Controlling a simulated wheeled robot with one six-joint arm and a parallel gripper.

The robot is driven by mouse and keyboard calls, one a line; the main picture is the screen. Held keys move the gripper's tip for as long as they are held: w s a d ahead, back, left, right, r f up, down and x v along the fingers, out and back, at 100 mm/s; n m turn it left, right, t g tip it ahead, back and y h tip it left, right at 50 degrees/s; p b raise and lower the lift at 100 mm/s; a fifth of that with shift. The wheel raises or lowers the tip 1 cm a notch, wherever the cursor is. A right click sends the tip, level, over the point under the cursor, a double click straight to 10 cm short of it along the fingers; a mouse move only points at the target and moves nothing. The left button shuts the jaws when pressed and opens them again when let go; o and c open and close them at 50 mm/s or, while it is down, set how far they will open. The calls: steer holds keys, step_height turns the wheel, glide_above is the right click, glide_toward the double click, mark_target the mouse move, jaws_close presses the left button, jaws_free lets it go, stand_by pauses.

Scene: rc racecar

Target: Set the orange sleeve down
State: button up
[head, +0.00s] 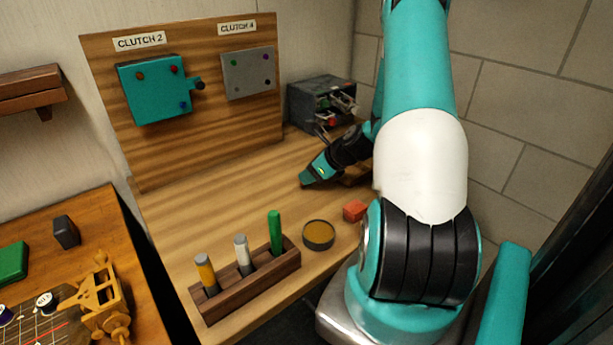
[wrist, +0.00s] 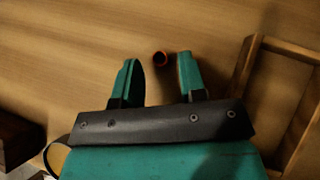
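My gripper is open and the fingers do not appear to touch the sleeve. In the head view my gripper (head: 308,179) is low over the table, and the sleeve cannot be made out there. Whether the sleeve rests fully on the wood is hard to tell.
A wooden frame tray (wrist: 247,68) lies right of my gripper in the wrist view.

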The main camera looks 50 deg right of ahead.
steer(key=v, duration=1)
steer(key=w+a+r+n+g+y, duration=0.1)
steer(key=w+a+r+n, duration=0.15)
steer(key=a+n, duration=0.3)
steer(key=w+a+r+n+g+y, duration=0.1)
steer(key=w+a+r+n+y, duration=0.2)
steer(key=a, duration=0.4)
steer(key=s+a+r+n+g, duration=0.2)
steer(key=a+n, duration=0.8)
steer(key=a, duration=0.1)
steer(key=s+a+r+n+g, duration=0.2)
steer(key=a+r+n, duration=0.1)
steer(key=a+n, duration=0.7)
steer(key=shift+s+a+r+g, duration=0.3)
steer(key=shift+s+a+g, duration=0.1)
steer(key=shift+a, duration=0.25)
steer(key=shift+o, duration=0.4)
steer(key=s+a+r+n+g+h, duration=0.1)
steer(key=s+a+r+n, duration=0.1)
steer(key=s+a+n, duration=0.5)
steer(key=s+n, duration=0.2)
steer(key=n, duration=0.3)
steer(key=shift+s+a+r+g, duration=0.2)
steer(key=shift+s+r+g, duration=0.1)
steer(key=shift+s+g, duration=0.1)
steer(key=shift+o, duration=0.3)
steer(key=shift+s+a+n, duration=0.1)
steer(key=shift+s+n, duration=0.35)
